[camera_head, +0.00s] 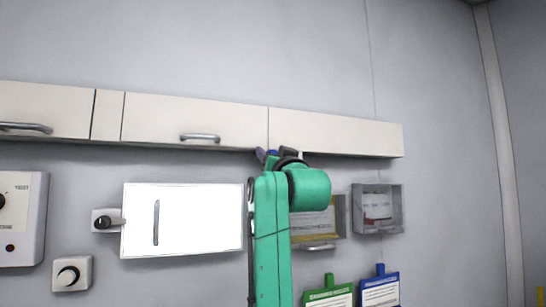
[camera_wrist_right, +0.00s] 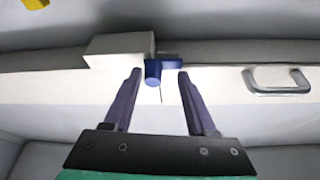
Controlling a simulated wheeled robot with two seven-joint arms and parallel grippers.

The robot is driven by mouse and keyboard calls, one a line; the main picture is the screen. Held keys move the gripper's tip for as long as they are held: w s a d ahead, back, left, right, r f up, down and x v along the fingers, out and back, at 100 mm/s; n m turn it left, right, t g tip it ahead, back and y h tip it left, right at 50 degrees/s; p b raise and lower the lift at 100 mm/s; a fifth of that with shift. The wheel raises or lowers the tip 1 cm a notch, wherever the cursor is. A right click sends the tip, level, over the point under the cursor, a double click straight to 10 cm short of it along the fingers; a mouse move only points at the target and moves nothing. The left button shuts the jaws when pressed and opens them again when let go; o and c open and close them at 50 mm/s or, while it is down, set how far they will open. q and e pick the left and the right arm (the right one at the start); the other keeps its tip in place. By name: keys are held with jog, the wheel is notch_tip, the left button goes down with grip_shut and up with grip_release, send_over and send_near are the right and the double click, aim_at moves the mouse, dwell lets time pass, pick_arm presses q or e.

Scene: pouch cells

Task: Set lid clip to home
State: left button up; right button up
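A blue clip-like part (camera_wrist_right: 153,72) shows in the right wrist view, beside a white block (camera_wrist_right: 118,48) at the edge of the white overhead cabinet (camera_wrist_right: 225,85). I take it for the lid clip, but its setting is not clear. My right gripper (camera_wrist_right: 158,73) is open, with its two dark purple fingers on either side of the blue part and a gap showing on each side. In the head view my right gripper (camera_head: 275,154) is at the lower edge of the cabinet (camera_head: 335,133), and my green arm hides the clip there. My left gripper is not in view.
A metal handle (camera_wrist_right: 276,80) is on the cabinet front.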

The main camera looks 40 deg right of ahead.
jog(key=b+v, duration=0.8)
jog(key=v, duration=0.6)
jog(key=shift+s+f+b, duration=0.2)
jog(key=shift+s+b, duration=0.1)
jog(key=shift+b, duration=0.1)
jog(key=shift+w+a, duration=0.1)
